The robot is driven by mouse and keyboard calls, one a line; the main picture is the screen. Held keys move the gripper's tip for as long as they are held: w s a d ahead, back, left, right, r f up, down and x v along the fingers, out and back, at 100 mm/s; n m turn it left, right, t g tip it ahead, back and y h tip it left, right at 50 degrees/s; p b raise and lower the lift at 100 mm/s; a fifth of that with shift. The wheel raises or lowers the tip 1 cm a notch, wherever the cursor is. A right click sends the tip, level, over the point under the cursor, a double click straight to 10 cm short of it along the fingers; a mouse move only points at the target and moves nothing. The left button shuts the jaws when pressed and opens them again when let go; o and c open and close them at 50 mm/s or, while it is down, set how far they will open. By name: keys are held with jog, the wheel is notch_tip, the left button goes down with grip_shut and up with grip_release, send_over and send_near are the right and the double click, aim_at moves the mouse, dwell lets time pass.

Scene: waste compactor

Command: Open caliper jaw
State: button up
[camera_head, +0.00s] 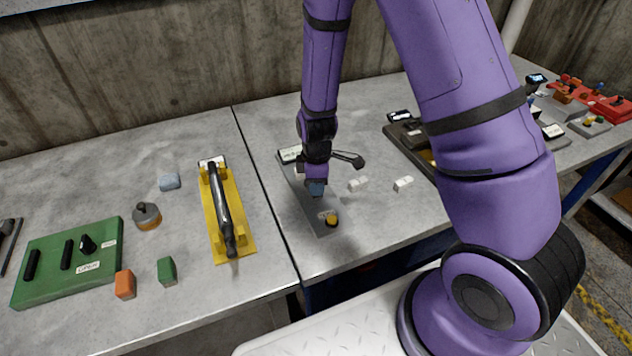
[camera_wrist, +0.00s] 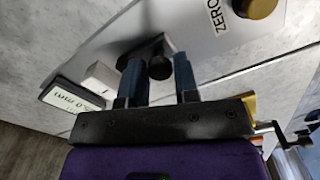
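The caliper is a grey plate (camera_head: 325,226) on the middle table, also seen in the wrist view (camera_wrist: 205,58). It has a small display (camera_wrist: 70,98) with an mm reading that I cannot fully make out, a white block (camera_wrist: 102,74), a black slider knob (camera_wrist: 160,68) and a yellowish round button (camera_wrist: 258,8) beside the word ZERO. My gripper (camera_wrist: 159,82) points down at the plate, its blue fingers on either side of the black knob. The fingers look apart, with no clear grip; contact with the knob is hard to judge. In the head view my gripper (camera_head: 316,188) hides the knob.
A yellow stand with a black lever (camera_head: 222,210) stands left of the caliper. White blocks (camera_head: 403,183) lie to its right, near a dark device (camera_head: 408,133). A green panel (camera_head: 68,262) and small coloured blocks are at far left.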

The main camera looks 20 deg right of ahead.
jog(key=o, duration=0.3)
jog(key=shift+r, duration=0.1)
notch_tip(320, 180, up, 11)
jog(key=shift+f, duration=0.2)
dwell(0.3)
dwell(0.4)
jog(key=s+d+r+m+t, duration=0.1)
jog(key=s+d+r+m, duration=0.2)
jog(key=r, duration=0.6)
jog(key=s+d+r+m+t, duration=0.1)
jog(key=s+r+m, duration=0.3)
jog(key=r, duration=0.5)
jog(key=s+d+r+m+t, duration=0.1)
jog(key=s+r+m, duration=0.2)
jog(key=s+r, duration=0.2)
jog(key=s+d+r+m+t, duration=0.1)
jog(key=s+r+m+t, duration=0.1)
jog(key=s, duration=0.8)
notch_tip(320, 180, up, 3)
jog(key=shift+s+d+f+m, duration=0.1)
jog(key=shift+s+d+m, duration=0.25)
jog(key=shift+m, duration=0.45)
